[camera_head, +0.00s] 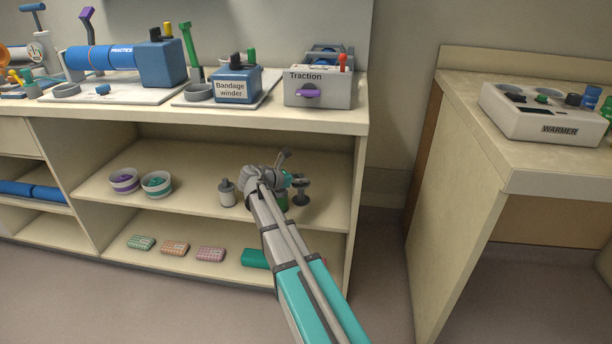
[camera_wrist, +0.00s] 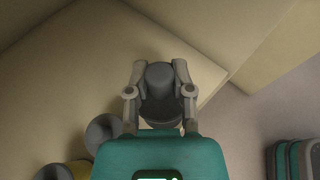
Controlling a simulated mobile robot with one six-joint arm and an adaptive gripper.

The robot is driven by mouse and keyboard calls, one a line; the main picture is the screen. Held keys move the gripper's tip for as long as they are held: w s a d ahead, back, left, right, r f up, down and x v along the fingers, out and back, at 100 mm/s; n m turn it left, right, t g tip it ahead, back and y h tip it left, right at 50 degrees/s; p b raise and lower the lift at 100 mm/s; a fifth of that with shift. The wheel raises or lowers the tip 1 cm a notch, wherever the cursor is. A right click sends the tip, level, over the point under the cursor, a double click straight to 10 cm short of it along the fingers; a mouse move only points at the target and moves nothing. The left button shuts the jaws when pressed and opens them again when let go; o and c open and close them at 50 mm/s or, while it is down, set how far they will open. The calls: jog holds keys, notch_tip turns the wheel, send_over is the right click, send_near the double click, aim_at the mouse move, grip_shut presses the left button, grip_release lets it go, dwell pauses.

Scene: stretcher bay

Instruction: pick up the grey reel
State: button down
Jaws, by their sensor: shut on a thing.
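The grey reel (camera_wrist: 160,76) sits between the two fingers of my gripper (camera_wrist: 159,92) in the wrist view, with a finger against each side. My gripper is shut on it. In the head view, my gripper (camera_head: 292,180) is inside the open middle shelf of the cabinet, and the grey reel (camera_head: 301,189) shows at its right side as a dark spool shape. My arm hides part of that area. I cannot tell whether the reel touches the shelf (camera_head: 205,208) or is just above it.
A grey bottle-like item (camera_head: 227,192) stands left of my gripper. A green item (camera_head: 283,201) is partly hidden by my arm. Two bowls (camera_head: 156,184) stand farther left. The shelf top and the cabinet's right side wall (camera_head: 357,180) are close. A separate table (camera_head: 500,180) stands right.

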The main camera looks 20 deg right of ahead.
jog(key=s+a+r+p, duration=0.4)
jog(key=s+a+r, duration=0.1)
jog(key=a, duration=0.4)
jog(key=shift+r+p, duration=0.4)
jog(key=shift+s+a, duration=0.1)
jog(key=shift+s, duration=0.05)
